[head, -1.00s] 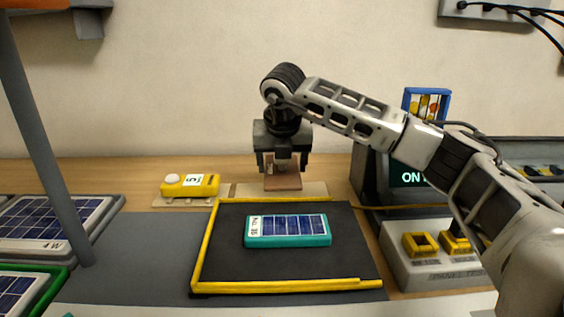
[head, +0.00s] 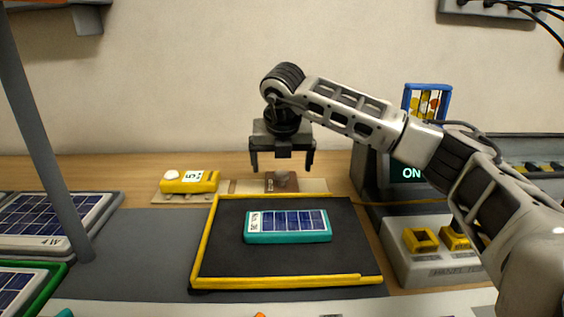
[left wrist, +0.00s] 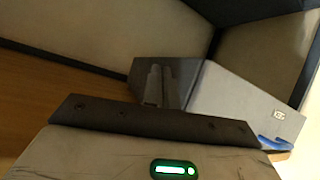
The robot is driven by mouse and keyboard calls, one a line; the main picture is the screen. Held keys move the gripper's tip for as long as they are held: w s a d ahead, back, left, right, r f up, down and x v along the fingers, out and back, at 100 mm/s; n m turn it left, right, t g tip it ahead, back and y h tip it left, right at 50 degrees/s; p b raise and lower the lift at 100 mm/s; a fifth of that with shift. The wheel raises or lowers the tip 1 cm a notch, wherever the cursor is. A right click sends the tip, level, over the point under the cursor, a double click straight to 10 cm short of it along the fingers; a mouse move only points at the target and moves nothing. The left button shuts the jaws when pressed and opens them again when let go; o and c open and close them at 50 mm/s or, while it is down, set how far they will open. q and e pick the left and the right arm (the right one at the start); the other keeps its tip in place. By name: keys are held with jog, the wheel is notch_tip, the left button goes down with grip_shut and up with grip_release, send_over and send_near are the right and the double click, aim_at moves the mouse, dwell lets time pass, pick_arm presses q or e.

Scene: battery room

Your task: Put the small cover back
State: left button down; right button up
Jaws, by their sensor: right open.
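The small cover (head: 270,184) is a brown plate with a round knob on top. It lies flat on a beige strip (head: 315,186) behind the black mat. My right gripper (head: 282,166) is open and empty just above the cover, its two fingers pointing down on either side of the knob, apart from it. What is under the cover is hidden. In the left wrist view, a pale body with a green light and a dark bar fills the bottom, seemingly part of my left gripper; I cannot make out its finger state.
A teal solar panel (head: 288,238) lies on the black mat (head: 350,255) with yellow edging. A yellow device (head: 188,187) sits left of the strip. A grey panel tester (head: 435,270) stands right. Larger solar panels (head: 50,220) lie at left, beside a grey post (head: 45,150).

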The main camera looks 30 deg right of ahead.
jog(key=v, duration=1.2)
jog(key=shift+r, duration=0.45)
